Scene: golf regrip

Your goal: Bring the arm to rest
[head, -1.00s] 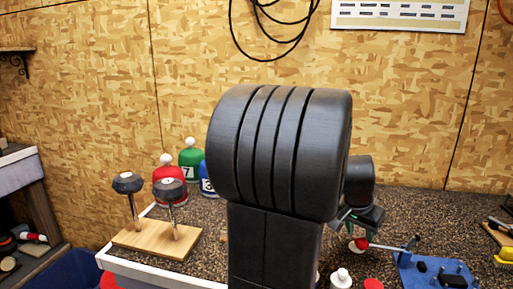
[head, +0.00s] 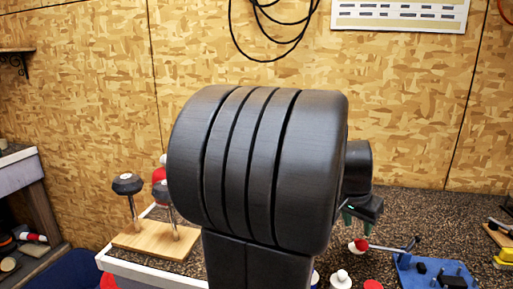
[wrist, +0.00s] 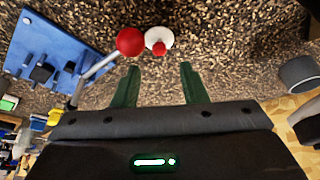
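My gripper (wrist: 158,86) shows in the wrist view with its two green fingers apart and nothing between them. In the head view my gripper (head: 356,216) is partly hidden behind my large dark arm link, which fills the middle of the picture. It hangs above the speckled bench top (head: 400,208). A red ball-ended lever (wrist: 131,41) on a blue fixture lies beyond the fingertips. A white round piece with a red centre (wrist: 159,42) lies beside the red ball.
The blue fixture (head: 437,276) stands at the right of the bench. A wooden stand (head: 155,240) with dark club heads is at the left. A white bottle (head: 341,279) and a red cap (head: 373,285) are near the front. Part of the bench is hidden behind my arm.

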